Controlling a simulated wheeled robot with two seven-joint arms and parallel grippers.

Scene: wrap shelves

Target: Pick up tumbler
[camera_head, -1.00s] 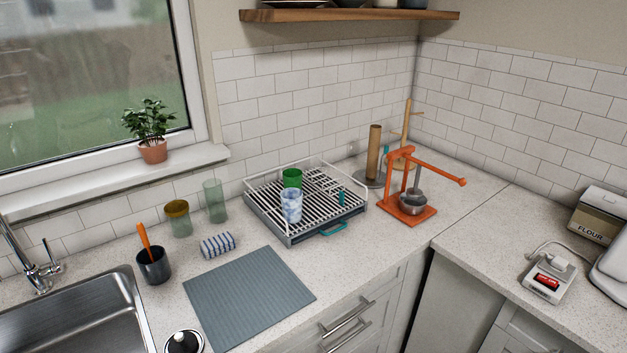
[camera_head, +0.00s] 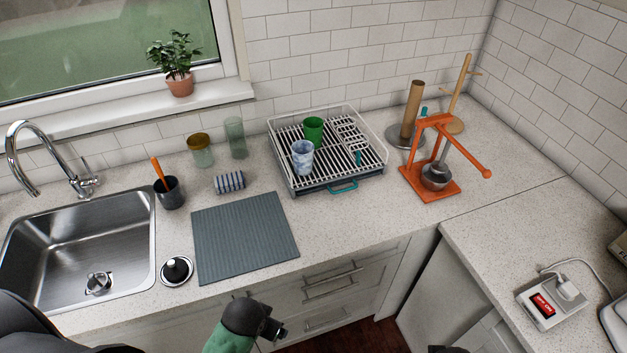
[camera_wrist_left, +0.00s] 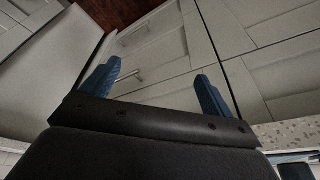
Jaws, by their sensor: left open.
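Several cups could be the tumbler. A blue-and-white marbled cup (camera_head: 302,158) and a green cup (camera_head: 313,131) stand upright on the dish rack (camera_head: 330,185). A tall, clear greenish glass (camera_head: 236,138) and a shorter glass with an amber top (camera_head: 200,151) stand on the counter left of the rack. My left gripper (camera_wrist_left: 155,75) is open and empty in the left wrist view, with blue fingers in front of cabinet fronts. In the head view, my left arm is low at the bottom, below the counter front and away from the cups. My right gripper is not visible.
A grey mat (camera_head: 245,237) lies bare on the counter. Around it are a striped roll (camera_head: 230,182), a dark utensil pot (camera_head: 170,194), a black-and-silver lid (camera_head: 176,270) and the sink (camera_head: 85,245). An orange press (camera_head: 430,160) and paper-towel holder (camera_head: 409,120) stand right of the rack.

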